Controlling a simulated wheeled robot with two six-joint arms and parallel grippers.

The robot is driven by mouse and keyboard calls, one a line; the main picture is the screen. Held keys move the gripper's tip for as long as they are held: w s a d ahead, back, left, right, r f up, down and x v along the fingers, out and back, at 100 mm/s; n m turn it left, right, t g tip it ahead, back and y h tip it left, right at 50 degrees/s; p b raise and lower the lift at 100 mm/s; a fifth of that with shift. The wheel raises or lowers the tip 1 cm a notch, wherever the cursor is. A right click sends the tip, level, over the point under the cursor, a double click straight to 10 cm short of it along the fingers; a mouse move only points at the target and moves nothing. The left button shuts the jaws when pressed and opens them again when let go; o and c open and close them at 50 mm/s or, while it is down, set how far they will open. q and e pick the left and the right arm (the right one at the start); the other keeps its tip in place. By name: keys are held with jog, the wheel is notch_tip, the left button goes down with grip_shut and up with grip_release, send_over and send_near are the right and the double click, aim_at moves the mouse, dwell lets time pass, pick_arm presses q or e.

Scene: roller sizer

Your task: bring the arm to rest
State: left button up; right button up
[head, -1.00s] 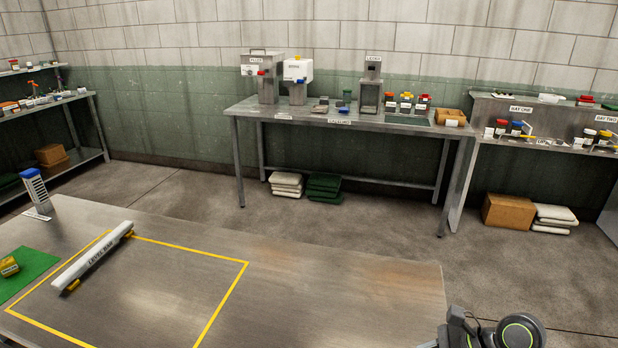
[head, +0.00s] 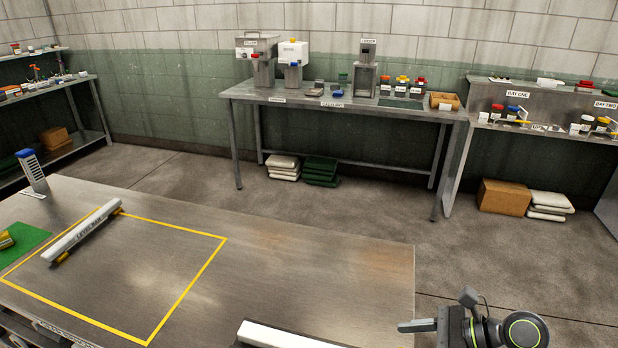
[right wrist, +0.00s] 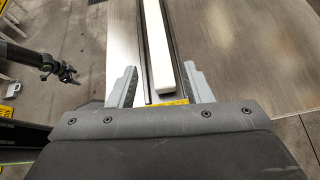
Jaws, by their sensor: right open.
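My right gripper (head: 418,326) is at the lower right of the head view, beyond the near table's right edge. In the right wrist view its two grey fingers (right wrist: 160,88) are apart. A long white bar in a dark frame (right wrist: 156,45) shows between and beyond them; I cannot tell its distance from them, and no grip on it shows. The same bar (head: 285,336) is at the bottom of the head view. A dark arm end, apparently my left gripper (right wrist: 66,74), shows small at the left of the right wrist view; its jaws are too small to read.
A back bench (head: 300,98) holds machines and jars. Open floor (head: 350,205) lies between them.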

notch_tip(320, 180, up, 11)
jog(key=m+t+y, duration=0.5)
jog(key=m+t, duration=0.4)
jog(key=w+d+r+m+t+h, duration=0.1)
jog(key=d+r+m+t+h, duration=0.1)
jog(key=d+m+t+h, duration=0.3)
jog(key=r+m+t+h, duration=0.1)
jog(key=m+t, duration=0.2)
jog(key=m, duration=0.4)
jog(key=s+d+f+m+g+h, duration=0.3)
jog(key=d+f+m+h, duration=0.25)
jog(key=m+h, duration=0.4)
jog(key=s+d+f+m+g+h, duration=0.25)
jog(key=d+f+m+h, duration=0.35)
jog(key=m, duration=0.6)
jog(key=s+a+f+m+g+y, duration=0.2)
jog(key=s+f+m+g, duration=0.2)
jog(key=s+f+g, duration=0.4)
jog(key=s+a+f+m+g+y, duration=0.2)
jog(key=s+a+f+m+g, duration=0.15)
jog(key=s+f, duration=0.4)
notch_tip(320, 180, down, 24)
jog(key=s+d+r+g, duration=0.1)
jog(key=s+d+g, duration=0.1)
jog(key=d, duration=0.1)
jog(key=s+a+f, duration=0.1)
jog(key=s+f, duration=1.3)
jog(key=f, duration=0.1)
jog(key=shift+s+a+f+g, duration=0.15)
jog(key=shift+s+a+g, duration=0.25)
